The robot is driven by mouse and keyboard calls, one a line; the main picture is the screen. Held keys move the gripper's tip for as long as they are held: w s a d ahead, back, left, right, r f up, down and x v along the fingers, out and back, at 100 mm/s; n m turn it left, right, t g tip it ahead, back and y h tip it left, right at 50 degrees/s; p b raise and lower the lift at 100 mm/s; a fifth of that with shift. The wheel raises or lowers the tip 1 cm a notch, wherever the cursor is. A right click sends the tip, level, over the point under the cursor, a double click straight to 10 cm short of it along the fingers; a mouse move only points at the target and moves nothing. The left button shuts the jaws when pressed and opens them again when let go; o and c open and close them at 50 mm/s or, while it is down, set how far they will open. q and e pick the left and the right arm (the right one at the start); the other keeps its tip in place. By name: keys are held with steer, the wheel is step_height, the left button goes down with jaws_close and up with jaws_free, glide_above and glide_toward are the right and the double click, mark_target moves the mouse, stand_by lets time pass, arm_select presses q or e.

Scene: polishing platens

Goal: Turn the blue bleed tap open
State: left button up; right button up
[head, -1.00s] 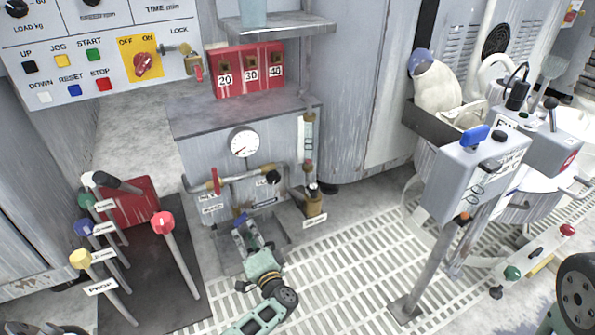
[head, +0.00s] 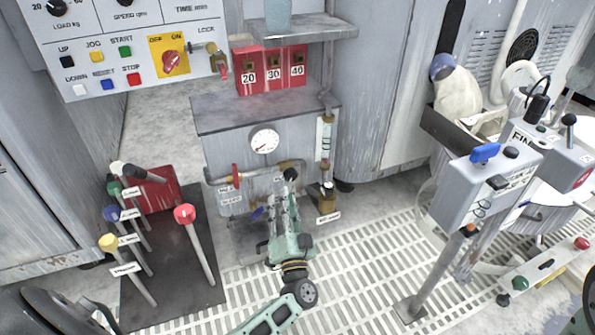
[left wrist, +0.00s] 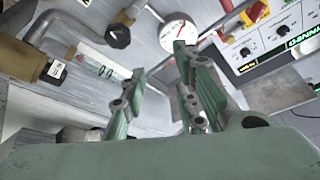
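The blue bleed tap (head: 257,213) shows in the head view as a small blue handle low on the front of the grey cabinet, below the pipe. It is partly hidden beside my left gripper, and how far it is turned cannot be told. My left gripper (head: 287,192) is just right of the tap and reaches up toward the black knob (head: 290,174) on the pipe. In the left wrist view the two fingers of this gripper (left wrist: 160,65) stand apart with nothing between them. The tap does not show there. My right gripper is not in view.
The pressure gauge (head: 264,140) is above the pipe, with a red-handled valve (head: 236,176) to the left and a brass-based flow tube (head: 327,200) to the right. Coloured levers (head: 185,214) stand at left. A grey post box (head: 480,190) with a blue lever stands at right.

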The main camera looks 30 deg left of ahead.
arm_select(q)
steer(key=s+d+r+n+t+p, duration=0.1)
steer(key=s+d+r+t, duration=0.1)
steer(key=r, duration=0.6)
steer(key=s+d+r+n+t+h+p, duration=0.1)
steer(key=s+d+r+n+t+p, duration=0.1)
steer(key=r, duration=0.6)
steer(key=shift+s+d+r+t, duration=0.25)
steer(key=shift+s+d+t, duration=0.25)
steer(key=shift+d, duration=0.6)
steer(key=shift+w, duration=0.1)
